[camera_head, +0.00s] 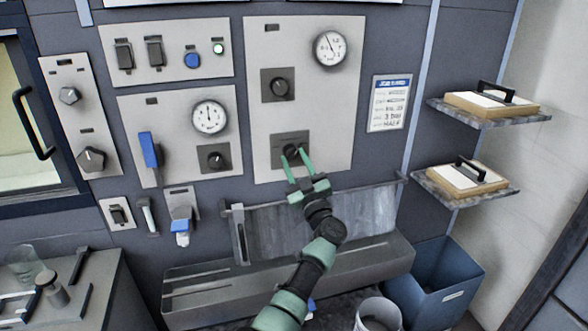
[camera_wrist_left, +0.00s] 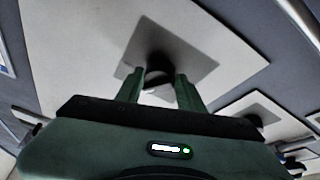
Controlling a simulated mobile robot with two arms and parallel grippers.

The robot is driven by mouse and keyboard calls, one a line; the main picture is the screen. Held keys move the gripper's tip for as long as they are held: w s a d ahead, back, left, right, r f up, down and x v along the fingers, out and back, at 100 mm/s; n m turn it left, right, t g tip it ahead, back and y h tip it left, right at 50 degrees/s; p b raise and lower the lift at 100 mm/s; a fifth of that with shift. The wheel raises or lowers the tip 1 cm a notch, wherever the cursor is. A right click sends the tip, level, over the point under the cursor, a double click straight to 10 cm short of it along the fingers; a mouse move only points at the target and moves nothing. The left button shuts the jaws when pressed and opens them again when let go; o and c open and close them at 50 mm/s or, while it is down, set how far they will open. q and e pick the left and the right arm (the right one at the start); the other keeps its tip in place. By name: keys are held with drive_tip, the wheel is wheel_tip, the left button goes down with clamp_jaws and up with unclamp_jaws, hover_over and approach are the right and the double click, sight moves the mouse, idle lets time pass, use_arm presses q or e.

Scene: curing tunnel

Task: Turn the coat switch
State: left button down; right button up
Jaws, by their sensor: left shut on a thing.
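A black rotary knob (camera_head: 290,150) sits on a dark square plate low on the right light-grey wall panel. My left gripper (camera_head: 297,165) reaches up to it, its two green fingers on either side of the knob and shut on it. I cannot read a label that tells which control is the coat switch. My right gripper is not in view.
Above are another black knob (camera_head: 278,87) and a dial gauge (camera_head: 330,48). The left panel has a blue lever (camera_head: 149,150), a gauge (camera_head: 209,117) and a knob (camera_head: 215,158). Below is a metal trough (camera_head: 200,288). Shelves with lidded boxes (camera_head: 487,117) and a blue bin (camera_head: 450,288) stand right.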

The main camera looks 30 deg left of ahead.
use_arm(q)
drive_tip(key=shift+w+d+n+g+b, duration=0.15)
drive_tip(key=shift+n+g+b, duration=0.65)
drive_tip(key=shift+n, duration=0.8)
drive_tip(key=shift+y, duration=0.3)
drive_tip(key=c, duration=0.9)
unclamp_jaws()
drive_tip(key=b+v, duration=0.1)
drive_tip(key=v, duration=0.6)
drive_tip(key=shift+d+f+b, duration=0.1)
drive_tip(key=shift+d+b, duration=0.25)
drive_tip(key=shift+b, duration=0.05)
